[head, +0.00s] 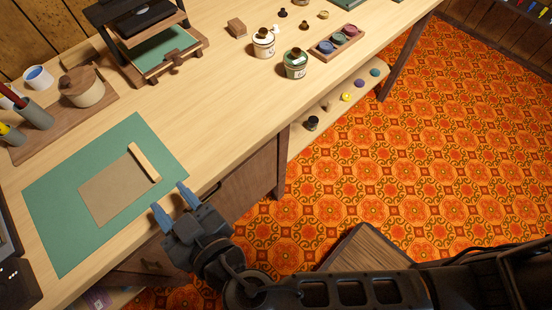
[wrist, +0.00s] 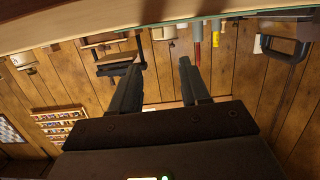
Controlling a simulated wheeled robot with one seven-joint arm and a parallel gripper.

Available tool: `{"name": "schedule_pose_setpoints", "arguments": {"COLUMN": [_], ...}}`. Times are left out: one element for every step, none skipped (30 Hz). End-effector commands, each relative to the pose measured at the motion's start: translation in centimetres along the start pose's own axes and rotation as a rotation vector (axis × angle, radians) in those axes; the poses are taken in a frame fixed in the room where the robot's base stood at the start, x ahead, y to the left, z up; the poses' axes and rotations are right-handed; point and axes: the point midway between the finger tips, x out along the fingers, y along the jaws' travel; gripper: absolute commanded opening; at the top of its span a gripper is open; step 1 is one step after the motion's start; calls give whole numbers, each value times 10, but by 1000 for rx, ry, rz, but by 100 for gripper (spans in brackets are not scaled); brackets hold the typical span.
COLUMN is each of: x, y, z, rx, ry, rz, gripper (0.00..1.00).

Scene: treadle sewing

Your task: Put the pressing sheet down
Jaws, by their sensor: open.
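The pressing sheet (head: 112,190), a flat brown rectangle, lies on the green mat (head: 60,235) on the workbench. A pale wooden bar (head: 145,162) runs along its right edge. My gripper (head: 169,199) is open and empty, with blue fingertips, just off the mat's lower right edge near the front of the bench. It is apart from the bar and the sheet. The gripper also shows open in the wrist view (wrist: 163,62), with nothing between its fingers. The sheet cannot be made out in the wrist view.
A wooden stand (head: 128,68) with a green plate is at the back. A lidded pot (head: 83,90) and a grey cup (head: 36,115) stand on a wooden tray. Labelled jars (head: 295,65) and a paint tray (head: 337,42) stand further right. Bare bench lies between.

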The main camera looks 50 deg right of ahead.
Motion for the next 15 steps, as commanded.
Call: {"name": "schedule_pose_setpoints", "arguments": {"x": [-1, -2, -6, -9, -13, -20, -27, -34, -46, -56, -65, -78, -89, -99, -112], "y": [3, 6, 12, 18, 25, 35, 44, 53, 64, 73, 81, 91, 98, 105, 114], "z": [3, 6, 13, 18, 25, 35, 42, 50, 59, 64, 69, 72, 74, 75, 74], "rx": [-3, -7, -15, -21, -28, -39, -45, -51, -56, -58, -59, -58, -53, -50, -44], "ry": [-9, -18, -36, -53, -74, -105, -129, -153, -183, -202, -218, -235, -244, -251, -255], "rz": [-1, -4, -11, -17, -26, -41, -54, -68, -88, -104, -119, -137, -150, -161, -173], "gripper": [46, 46, 46, 46, 46, 46, 46, 46, 46, 46, 46, 46, 46, 46, 46]}}
